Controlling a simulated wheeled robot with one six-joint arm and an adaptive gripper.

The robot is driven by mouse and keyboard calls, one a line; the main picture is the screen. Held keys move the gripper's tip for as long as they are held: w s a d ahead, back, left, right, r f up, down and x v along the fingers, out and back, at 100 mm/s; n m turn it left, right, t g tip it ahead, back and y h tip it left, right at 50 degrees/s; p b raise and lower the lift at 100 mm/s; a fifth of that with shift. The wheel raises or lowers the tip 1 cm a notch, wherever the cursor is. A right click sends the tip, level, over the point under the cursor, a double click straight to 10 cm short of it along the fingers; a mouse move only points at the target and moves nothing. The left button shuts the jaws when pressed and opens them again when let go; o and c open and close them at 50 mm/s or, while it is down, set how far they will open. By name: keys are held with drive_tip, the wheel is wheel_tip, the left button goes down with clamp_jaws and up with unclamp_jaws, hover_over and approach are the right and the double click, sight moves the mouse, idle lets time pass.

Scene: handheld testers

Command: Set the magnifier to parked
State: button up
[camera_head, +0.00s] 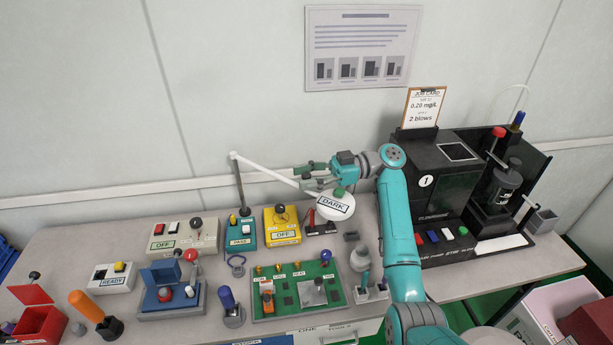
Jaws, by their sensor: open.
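What looks like the magnifier is a white round head (338,209) on a white arm (262,170), which runs from the top of a dark post (240,185) at the back of the bench. The head carries a "DARK" label and a green knob on top, and hangs right of the yellow box. My gripper (304,178) is open, its fingers pointing left, at the white arm's right end just above the head. Whether a finger touches the arm or knob cannot be told. The lens underside is hidden.
A green board (298,290) lies in front. A black machine (437,185) with a job card stands to the right.

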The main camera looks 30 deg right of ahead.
drive_tip(key=shift+r, duration=0.1)
wheel_tip(320, 180, up, 10)
drive_tip(key=shift+f, duration=0.1)
idle(0.3)
